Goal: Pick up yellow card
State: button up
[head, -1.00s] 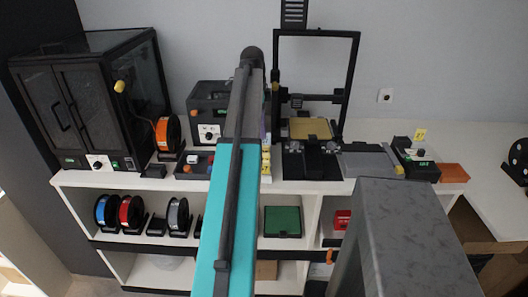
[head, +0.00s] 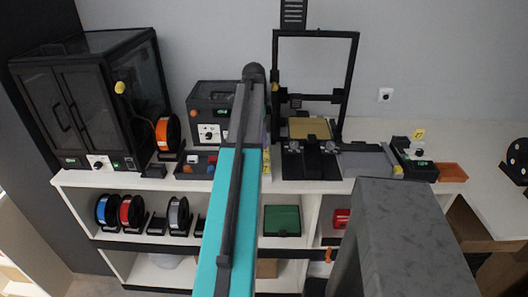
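A small yellow card (head: 418,134) with a dark mark stands upright at the right, by the black device on the white shelf top. Some more yellow pieces (head: 266,165) show in a narrow strip just right of my arm; my arm partly hides them, and I cannot tell whether they are cards. My teal and dark arm reaches up the middle of the head view. My gripper does not show; the arm's far end is near the dark box and the printer frame.
A black enclosure (head: 95,100) stands at the left, with an orange spool (head: 163,134) beside it. An open-frame printer (head: 316,90) stands behind the middle. An orange tray (head: 452,172) lies at the right, with bare white top beyond it.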

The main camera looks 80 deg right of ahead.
jog(key=shift+s+f+p, duration=0.2)
jog(key=shift+f+p, duration=0.3)
jog(key=shift+f, duration=1.45)
grip_shut()
